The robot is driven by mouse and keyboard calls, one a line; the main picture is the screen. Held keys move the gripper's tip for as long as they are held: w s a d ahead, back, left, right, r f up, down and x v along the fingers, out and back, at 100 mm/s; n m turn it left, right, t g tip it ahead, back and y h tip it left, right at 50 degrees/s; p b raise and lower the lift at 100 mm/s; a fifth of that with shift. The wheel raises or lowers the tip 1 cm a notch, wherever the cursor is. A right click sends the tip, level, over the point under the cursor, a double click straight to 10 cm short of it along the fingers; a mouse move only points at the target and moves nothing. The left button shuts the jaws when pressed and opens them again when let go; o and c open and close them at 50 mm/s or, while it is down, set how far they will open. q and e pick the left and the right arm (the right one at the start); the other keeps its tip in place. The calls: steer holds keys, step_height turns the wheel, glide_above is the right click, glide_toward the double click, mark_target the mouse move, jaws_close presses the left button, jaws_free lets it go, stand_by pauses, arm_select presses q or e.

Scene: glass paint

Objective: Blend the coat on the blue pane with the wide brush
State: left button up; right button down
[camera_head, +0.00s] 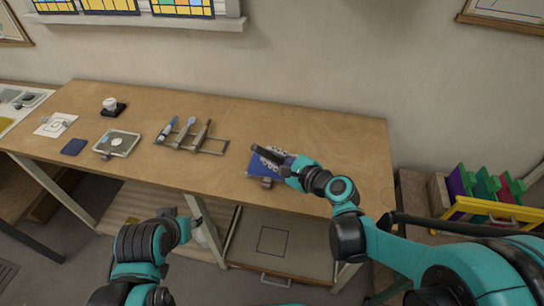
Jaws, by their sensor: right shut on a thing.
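The blue pane (256,170) lies near the front edge of the wooden table, with a small grey clamp or block (266,183) at its front edge. My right gripper (275,158) is over the pane and hides part of it. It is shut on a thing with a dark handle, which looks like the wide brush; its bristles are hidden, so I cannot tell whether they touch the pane. My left gripper (180,222) hangs in front of the table, away from everything on it; its fingers are too unclear to judge.
A brush rack (213,151) holds several tools and has bare room at its right end. To its left are a grey tray (118,143), a dark blue square (74,147), a white sheet (56,124) and a white cup (110,104). The table's right end is clear.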

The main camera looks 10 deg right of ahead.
steer(key=shift+f, duration=0.2)
steer(key=shift+f+b, duration=0.3)
steer(key=shift+b, duration=0.2)
steer(key=shift+d, duration=0.1)
stand_by(0.4)
steer(key=shift+s+d, duration=0.2)
steer(key=shift+d, duration=0.3)
steer(key=shift+s+d, duration=0.15)
steer(key=shift+d, duration=0.3)
steer(key=w+a+r, duration=0.1)
steer(key=w+a, duration=0.3)
steer(key=w, duration=0.5)
steer(key=shift+a+b, duration=0.3)
steer(key=shift+a, duration=0.05)
steer(key=shift+r, duration=0.1)
steer(key=shift+f+b, duration=0.3)
